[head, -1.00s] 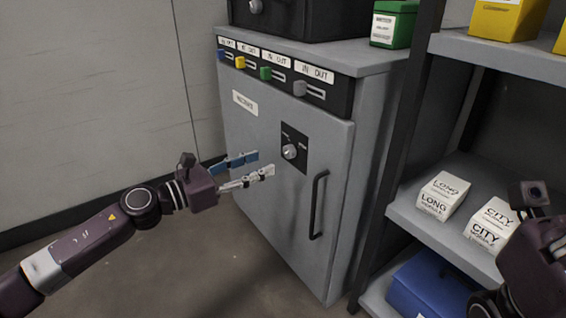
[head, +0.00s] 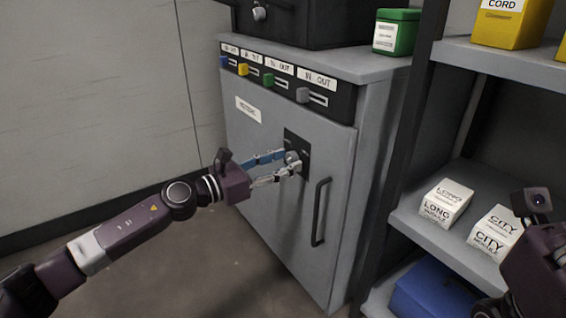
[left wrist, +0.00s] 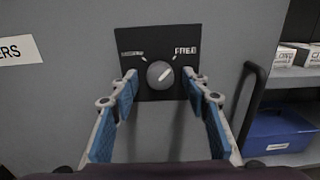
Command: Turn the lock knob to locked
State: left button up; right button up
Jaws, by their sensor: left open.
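The lock knob (left wrist: 160,74) is a round grey knob on a black plate (left wrist: 160,45) on the grey cabinet door. Its white mark points up and right, toward the label that reads like "FREE"; the label at upper left is too blurred to read surely. In the head view the knob (head: 291,157) is partly hidden by the fingers. My left gripper (head: 288,163) is open, its blue-padded fingers at either side of the knob. In the left wrist view the gripper (left wrist: 161,80) shows a gap between each finger and the knob. My right gripper's fingers are out of view.
A black door handle (head: 320,212) stands out right of the plate. Colored sliders line the cabinet top edge. A shelf unit (head: 440,225) with white boxes (head: 445,202) and a blue bin (head: 435,290) stands at right. The floor left of the cabinet is clear.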

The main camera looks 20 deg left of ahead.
pick_arm(q)
jog(key=c, duration=1.2)
jog(key=shift+o, duration=0.2)
